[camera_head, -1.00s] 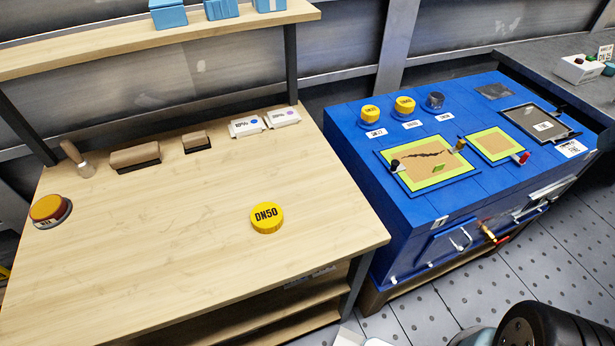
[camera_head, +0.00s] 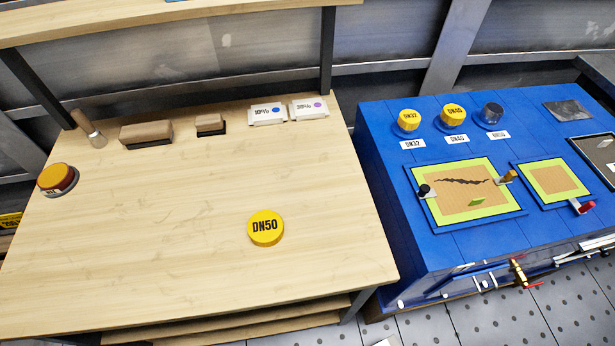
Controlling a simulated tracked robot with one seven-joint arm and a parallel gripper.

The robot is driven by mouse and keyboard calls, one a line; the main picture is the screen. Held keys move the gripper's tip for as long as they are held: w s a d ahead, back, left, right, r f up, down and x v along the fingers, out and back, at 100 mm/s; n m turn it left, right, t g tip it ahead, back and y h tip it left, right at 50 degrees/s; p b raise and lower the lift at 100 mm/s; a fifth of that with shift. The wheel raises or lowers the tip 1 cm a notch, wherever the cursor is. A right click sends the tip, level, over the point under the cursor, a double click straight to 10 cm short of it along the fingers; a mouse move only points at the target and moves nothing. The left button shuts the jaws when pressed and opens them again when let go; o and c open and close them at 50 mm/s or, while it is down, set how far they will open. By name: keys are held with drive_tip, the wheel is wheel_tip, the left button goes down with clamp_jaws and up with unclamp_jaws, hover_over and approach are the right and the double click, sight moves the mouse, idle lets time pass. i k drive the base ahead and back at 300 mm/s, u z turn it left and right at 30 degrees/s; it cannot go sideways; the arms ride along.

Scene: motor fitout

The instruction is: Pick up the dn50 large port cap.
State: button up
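The DN50 large port cap (camera_head: 266,228) is a round yellow cap with black "DN50" lettering on its top. It lies flat on the light wooden bench (camera_head: 180,240), right of the middle and back from the front edge. Nothing touches it, and all of its top shows. My gripper is not in view.
Smaller yellow caps marked DN32 (camera_head: 409,120) and DN40 (camera_head: 453,115) stand on the blue cabinet (camera_head: 390,235) to the right. The bench around the cap is clear.

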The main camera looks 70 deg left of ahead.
sight(265, 228)
drive_tip(key=u, duration=0.1)
drive_tip(key=k, duration=2.9)
drive_tip(key=u, duration=0.7)
drive_tip(key=i, duration=1)
